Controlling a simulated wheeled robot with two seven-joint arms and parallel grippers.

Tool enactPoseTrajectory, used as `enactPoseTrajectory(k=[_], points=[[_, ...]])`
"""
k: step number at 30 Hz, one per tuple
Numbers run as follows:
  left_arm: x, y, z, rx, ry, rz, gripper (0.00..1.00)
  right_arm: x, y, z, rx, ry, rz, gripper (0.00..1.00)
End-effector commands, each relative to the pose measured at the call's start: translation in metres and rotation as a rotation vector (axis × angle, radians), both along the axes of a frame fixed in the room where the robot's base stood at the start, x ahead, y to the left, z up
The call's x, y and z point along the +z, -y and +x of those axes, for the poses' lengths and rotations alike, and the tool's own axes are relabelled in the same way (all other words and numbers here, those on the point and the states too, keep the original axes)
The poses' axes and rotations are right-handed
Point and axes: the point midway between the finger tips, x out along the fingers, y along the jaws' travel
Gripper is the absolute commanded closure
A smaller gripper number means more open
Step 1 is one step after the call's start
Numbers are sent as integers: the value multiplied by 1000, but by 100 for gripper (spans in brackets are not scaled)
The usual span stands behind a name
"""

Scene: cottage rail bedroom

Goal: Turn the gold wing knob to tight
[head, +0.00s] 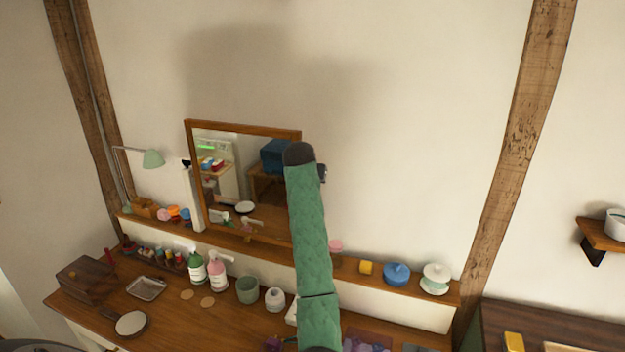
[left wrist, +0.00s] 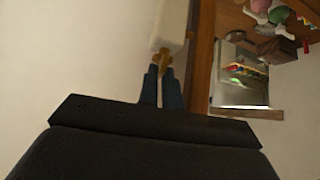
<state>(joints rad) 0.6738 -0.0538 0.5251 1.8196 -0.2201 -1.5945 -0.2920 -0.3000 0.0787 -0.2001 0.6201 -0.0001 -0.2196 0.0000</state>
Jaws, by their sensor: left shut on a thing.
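The gold wing knob (left wrist: 165,56) shows in the left wrist view at the end of a pale post (left wrist: 172,24) beside the mirror's wooden frame. My left gripper (left wrist: 162,72) is shut on the knob, with a dark blue finger on either side. Which way the wings point is hard to tell, as the fingers cover part of them. My right gripper is in neither view.
The mirror stands on a narrow wooden shelf (head: 448,298) above a desk (head: 165,312). Pump bottles (head: 217,275), a green cup (head: 247,290) and a hand mirror (head: 131,323) stand or lie there. A blue lidded pot (head: 397,274) sits right of my arm. The wall above is clear.

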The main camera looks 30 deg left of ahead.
Motion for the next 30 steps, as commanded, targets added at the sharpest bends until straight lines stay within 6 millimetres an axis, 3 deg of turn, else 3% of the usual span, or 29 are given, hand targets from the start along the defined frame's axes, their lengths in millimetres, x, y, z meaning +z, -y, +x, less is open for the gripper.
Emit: enactPoseTrajectory(k=[13,30], points=[[-2,-3,-1,-274,-6,-2,100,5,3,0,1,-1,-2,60],[-3,-3,-1,-334,-5,-3,100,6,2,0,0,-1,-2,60]])
